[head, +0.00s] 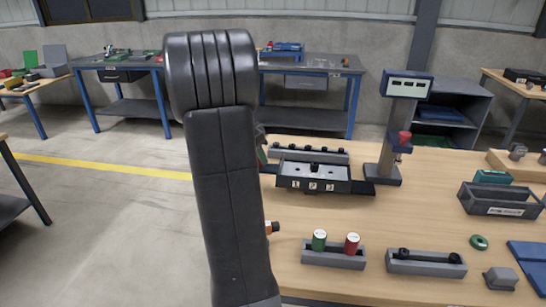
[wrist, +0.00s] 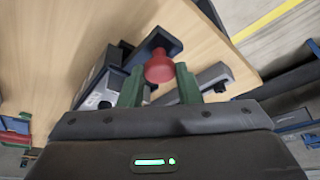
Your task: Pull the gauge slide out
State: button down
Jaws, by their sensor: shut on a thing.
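The gauge (head: 313,178) is a dark grey block with numbered pale plates, on the wooden table right of my arm. A dark flat slide (head: 268,168) shows at its left side, its outer end hidden behind my arm. In the wrist view my gripper (wrist: 159,72) has its green fingers closed on both sides of a red knob (wrist: 158,66). A dark bracket-like piece (wrist: 165,40) lies just beyond the knob; I cannot tell how they join. In the head view my arm hides the gripper, except for a sliver of green.
A display stand (head: 386,150) with a red knob stands right of the gauge. A grey rail (head: 340,155) lies behind it. In front are a holder (head: 333,259) with green and red cylinders and a grey tray (head: 425,265). Floor left of the table is clear.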

jog(key=shift+w+a, duration=0.15)
jog(key=shift+a, duration=0.2)
jog(key=c, duration=1.4)
grip_release()
jog(key=o, duration=0.3)
jog(key=shift+a, duration=0.25)
jog(key=shift+d, duration=0.1)
jog(key=v, duration=1.4)
jog(key=shift+w+d, duration=0.1)
